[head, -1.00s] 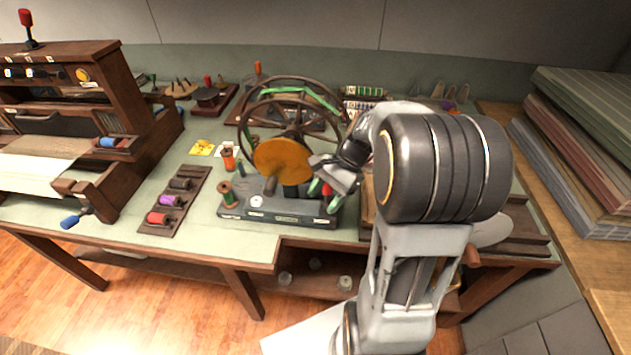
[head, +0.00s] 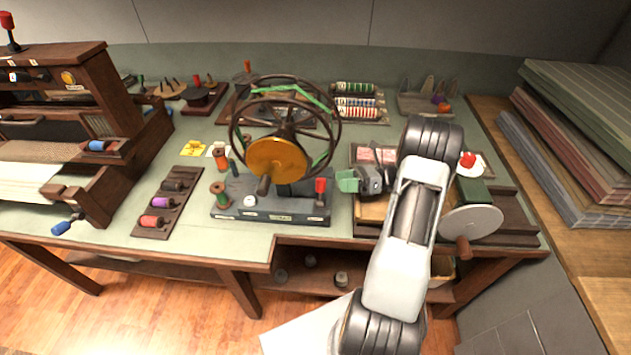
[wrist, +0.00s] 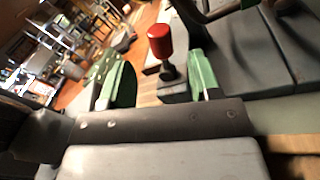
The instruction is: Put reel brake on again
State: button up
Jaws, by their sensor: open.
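The reel stands on the table in the head view, with a dark spoked wheel (head: 330,112), an orange disc (head: 277,161) and a grey base (head: 275,211). A red-knobbed lever (head: 320,186), which looks like the reel brake, stands about upright at the base's right end. My gripper (head: 349,182), with green fingertips, is just right of the lever and apart from it. In the wrist view my gripper (wrist: 160,78) is open and empty, and the red knob (wrist: 167,41) shows beyond the gap between the fingers. Whether the brake is engaged I cannot tell.
A small rack of spools (head: 165,205) and an orange spool (head: 221,155) are left of the reel. A crank wheel (head: 472,222) and another red knob (head: 467,159) lie right of my arm. Boards (head: 590,130) are stacked at the right.

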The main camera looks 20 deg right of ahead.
aim_at(320, 193)
jog(key=p+x, duration=0.1)
jog(key=x, duration=0.8)
jog(key=shift+p, duration=0.3)
grip_shut()
